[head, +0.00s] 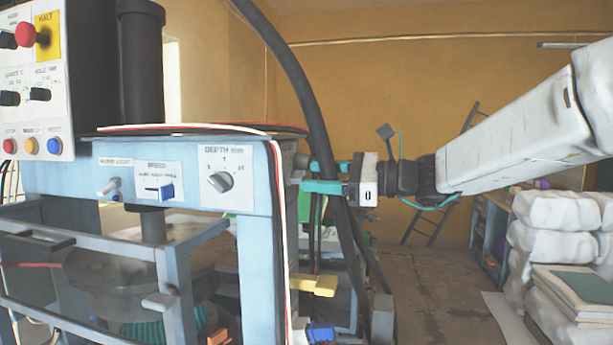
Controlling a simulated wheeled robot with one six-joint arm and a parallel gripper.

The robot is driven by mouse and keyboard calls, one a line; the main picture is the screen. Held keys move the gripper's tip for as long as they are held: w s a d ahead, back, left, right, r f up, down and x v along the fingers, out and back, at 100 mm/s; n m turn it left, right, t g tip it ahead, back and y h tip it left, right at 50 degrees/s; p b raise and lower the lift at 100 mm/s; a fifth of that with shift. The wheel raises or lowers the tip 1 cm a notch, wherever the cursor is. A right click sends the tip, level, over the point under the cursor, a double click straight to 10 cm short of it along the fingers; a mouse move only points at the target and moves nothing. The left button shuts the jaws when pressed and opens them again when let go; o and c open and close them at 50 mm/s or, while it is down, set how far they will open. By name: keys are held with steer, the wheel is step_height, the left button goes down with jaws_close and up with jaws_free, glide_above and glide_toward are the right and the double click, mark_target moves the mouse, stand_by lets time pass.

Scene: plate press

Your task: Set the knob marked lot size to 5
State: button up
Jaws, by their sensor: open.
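No label reading lot size can be read in the head view. My gripper (312,176) is at the right end of the press's light blue beam (262,196), its two teal fingers spread and pointing left. A grey round part (301,160) sticks out at that end by the fingertips. Its label is out of sight, and I cannot tell whether the fingers touch it. The beam's front has a grey knob marked depth (220,182) with a white pointer line, apart from my gripper.
A blue speed slider (166,191) and a work light switch (109,187) are left of the depth knob. A red halt button (26,34) is top left. A thick black hose (318,110) passes behind my gripper. A yellow handle (312,284) juts out below.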

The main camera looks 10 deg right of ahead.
mark_target(297, 177)
steer(key=shift+x, duration=1.45)
steer(key=c, duration=1)
